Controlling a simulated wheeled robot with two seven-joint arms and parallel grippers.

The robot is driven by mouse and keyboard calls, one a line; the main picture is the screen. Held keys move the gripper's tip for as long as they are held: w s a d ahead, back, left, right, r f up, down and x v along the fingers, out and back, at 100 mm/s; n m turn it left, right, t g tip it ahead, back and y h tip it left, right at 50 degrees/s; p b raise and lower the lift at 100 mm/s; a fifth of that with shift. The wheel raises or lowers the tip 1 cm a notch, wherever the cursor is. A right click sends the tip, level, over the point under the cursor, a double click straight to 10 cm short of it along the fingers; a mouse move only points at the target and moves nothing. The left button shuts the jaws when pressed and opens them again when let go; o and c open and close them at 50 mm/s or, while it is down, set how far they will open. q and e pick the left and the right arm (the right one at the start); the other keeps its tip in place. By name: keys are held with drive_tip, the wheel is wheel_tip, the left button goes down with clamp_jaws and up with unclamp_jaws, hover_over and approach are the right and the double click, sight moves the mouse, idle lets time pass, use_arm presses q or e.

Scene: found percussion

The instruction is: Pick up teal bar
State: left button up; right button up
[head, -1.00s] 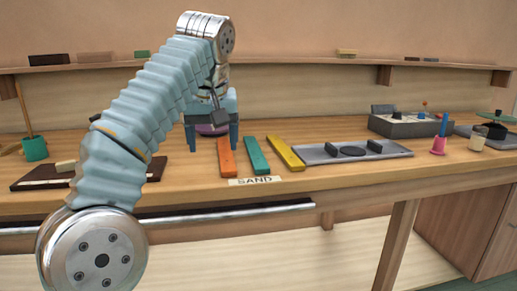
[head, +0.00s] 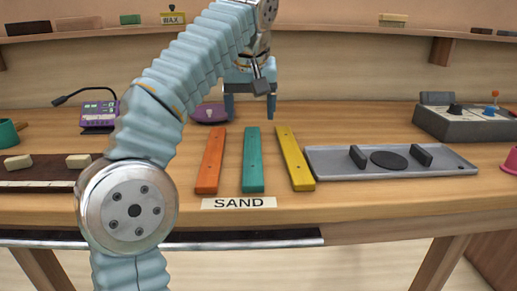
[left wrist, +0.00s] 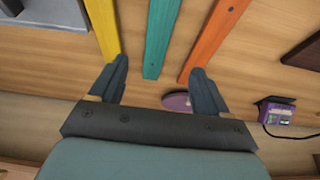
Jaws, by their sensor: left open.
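The teal bar (head: 252,162) lies flat on the wooden bench, between an orange bar (head: 210,162) on its left and a yellow bar (head: 294,158) on its right. My left gripper (head: 250,117) is open and empty, above the far end of the teal bar. In the left wrist view the teal bar (left wrist: 161,35) runs up from between the open fingers (left wrist: 158,80), with the yellow bar (left wrist: 103,27) and orange bar (left wrist: 212,40) to either side. No finger visibly touches a bar. My right gripper is not in view.
A label reading SAND (head: 239,203) is at the bench's front edge. A grey tray (head: 455,166) with a dark disc stands to the right, a grey control box (head: 468,122) behind it. A purple device (head: 98,115) and a purple object (head: 209,114) sit behind.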

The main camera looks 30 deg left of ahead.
sight(253, 150)
use_arm(q)
drive_tip(key=b+x, duration=0.1)
drive_tip(key=x, duration=1.1)
drive_tip(key=shift+d, duration=0.15)
drive_tip(key=c, duration=1.3)
drive_tip(key=shift+o, duration=0.2)
drive_tip(key=shift+r, duration=0.15)
drive_tip(key=shift+r, duration=0.25)
wheel_tip(253, 150, up, 3)
drive_tip(key=shift+f+p, duration=0.15)
drive_tip(key=shift+p, duration=0.4)
drive_tip(key=s+a+r, duration=0.2)
drive_tip(key=s+r, duration=0.2)
drive_tip(key=s, duration=0.2)
drive_tip(key=s+a+r, duration=0.2)
drive_tip(key=s+r, duration=0.3)
drive_tip(key=s, duration=0.2)
drive_tip(key=shift+a+r, duration=0.3)
